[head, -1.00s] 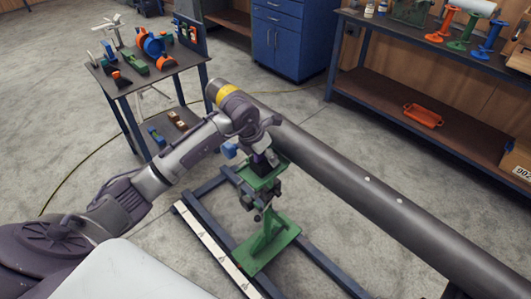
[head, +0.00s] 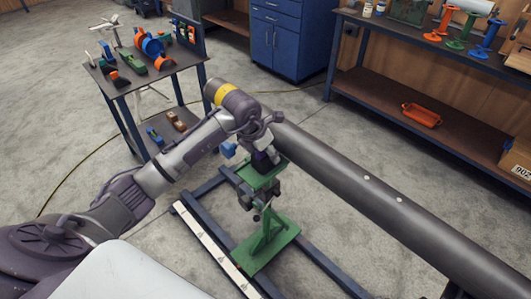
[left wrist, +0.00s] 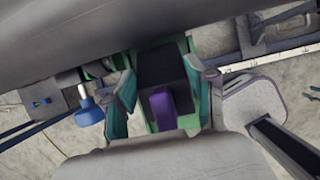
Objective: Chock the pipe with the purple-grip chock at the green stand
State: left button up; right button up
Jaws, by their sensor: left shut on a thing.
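The long grey pipe (head: 340,175) runs diagonally across the head view and fills the top of the left wrist view (left wrist: 130,25). My left gripper (head: 266,157) is low beside the pipe at the top of this stand. In the left wrist view the fingers (left wrist: 164,100) are on either side of the black chock with the purple grip (left wrist: 162,108), shut on it. The chock is over the green stand top, close to the pipe; contact is hard to judge. My right gripper is not in view.
A small dark table (head: 128,80) with several coloured tools and chocks stands at the back left. A blue knob (left wrist: 88,108) sits beside the stand.

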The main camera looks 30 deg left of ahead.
pick_arm(q)
jog(key=shift+w+d+b, duration=0.3)
jog(key=shift+w+b, duration=0.1)
jog(key=shift+w, duration=0.4)
jog(key=o, duration=1.4)
jog(key=shift+r, duration=0.1)
jog(key=shift+s+a+r+p, duration=0.15)
jog(key=shift+r+p, duration=0.6)
jog(key=shift+r, duration=0.4)
jog(key=shift+s+r+p, duration=0.2)
jog(key=shift+r+p, duration=0.6)
jog(key=shift+r, duration=0.35)
jog(key=shift+s+a+r+p, duration=0.15)
jog(key=shift+r+p, duration=0.6)
jog(key=shift+r, duration=0.4)
jog(key=shift+d, duration=0.1)
